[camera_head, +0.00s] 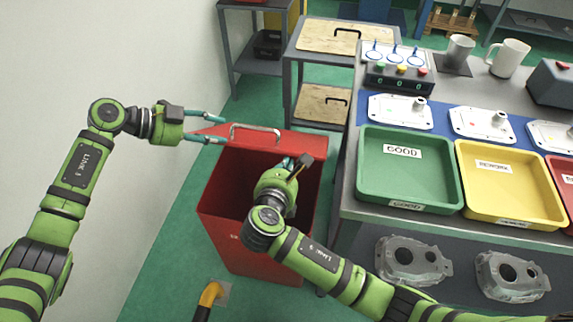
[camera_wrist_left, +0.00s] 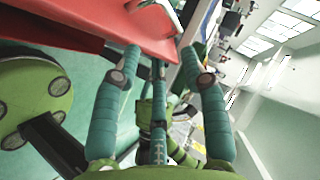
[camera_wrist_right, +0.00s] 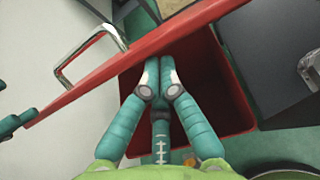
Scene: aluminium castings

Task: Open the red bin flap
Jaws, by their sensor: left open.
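The red bin (camera_head: 222,215) stands on the floor, and its dark inside shows. Its red flap (camera_head: 222,131) is raised at a tilt on the far side, with a metal handle (camera_head: 255,131) on its outer face. The flap and handle also show in the right wrist view (camera_wrist_right: 135,62). My left gripper (camera_head: 222,130) is open at the flap's left corner; I cannot tell whether it touches. My right gripper (camera_wrist_right: 152,68) has its fingers together, empty, over the bin opening on the flap's inner side. The right arm hides part of the bin.
The workbench to the right holds a green tray (camera_head: 366,180), a yellow tray (camera_head: 465,185) and a button box (camera_head: 400,76). Castings (camera_head: 410,262) lie on its lower shelf. A shelf unit (camera_head: 290,70) stands behind the bin.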

